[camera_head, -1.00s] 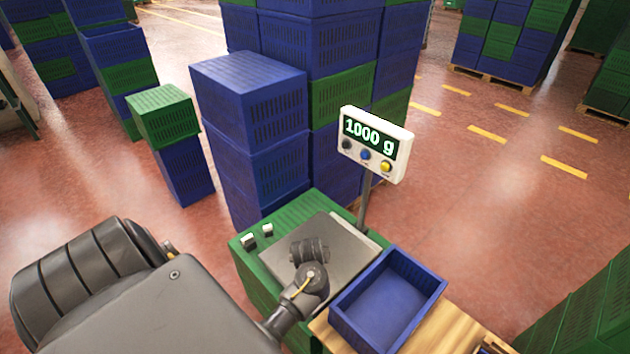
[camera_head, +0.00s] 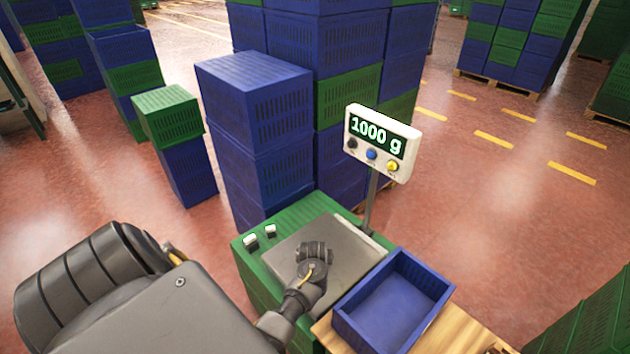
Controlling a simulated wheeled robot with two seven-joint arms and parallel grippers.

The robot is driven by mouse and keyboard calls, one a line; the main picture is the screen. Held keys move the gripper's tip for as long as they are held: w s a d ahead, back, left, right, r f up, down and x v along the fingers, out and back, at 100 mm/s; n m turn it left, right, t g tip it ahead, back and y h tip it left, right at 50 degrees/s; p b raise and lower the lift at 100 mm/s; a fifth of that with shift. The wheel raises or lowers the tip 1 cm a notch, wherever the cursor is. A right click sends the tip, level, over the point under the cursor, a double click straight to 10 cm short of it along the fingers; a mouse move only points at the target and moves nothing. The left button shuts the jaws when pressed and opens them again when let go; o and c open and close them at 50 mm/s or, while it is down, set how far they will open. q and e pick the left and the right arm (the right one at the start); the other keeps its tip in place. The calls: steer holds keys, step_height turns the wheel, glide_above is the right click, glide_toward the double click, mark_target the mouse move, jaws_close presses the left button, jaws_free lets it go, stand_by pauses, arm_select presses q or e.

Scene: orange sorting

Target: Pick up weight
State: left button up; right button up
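A scale with a flat grey plate (camera_head: 345,250) stands on a green crate. Its white display (camera_head: 382,143) on a post reads "1000 g". Two small pale pieces, one to the left (camera_head: 250,241) and one to the right (camera_head: 270,231), sit on the crate beside the plate; I cannot tell if they are weights. My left gripper (camera_head: 314,252) is over the plate, seen from above and behind. Its fingertips are hidden by its own wrist, so its opening and anything under it do not show. No weight is clearly visible on the plate. My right gripper is out of view.
An empty blue crate (camera_head: 393,300) stands on a wooden surface (camera_head: 455,330) right of the scale. Tall stacks of blue and green crates (camera_head: 255,110) rise behind the scale. Open red floor lies to the right.

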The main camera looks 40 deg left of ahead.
arm_select(q)
jaws_close()
steer(key=shift+r, duration=0.15)
stand_by(0.5)
steer(key=shift+r, duration=0.1)
steer(key=shift+w+a+r, duration=0.1)
steer(key=shift+r, duration=0.4)
step_height(320, 180, up, 2)
steer(key=shift+r, duration=0.1)
steer(key=s+d+r+p, duration=0.1)
steer(key=s+r+p, duration=0.1)
steer(key=s+r, duration=0.2)
steer(key=s+d+r+p, duration=0.1)
steer(key=s+r+p, duration=0.2)
steer(key=s, duration=0.7)
step_height(320, 180, up, 2)
steer(key=shift+d+r, duration=0.2)
steer(key=shift+r, duration=0.05)
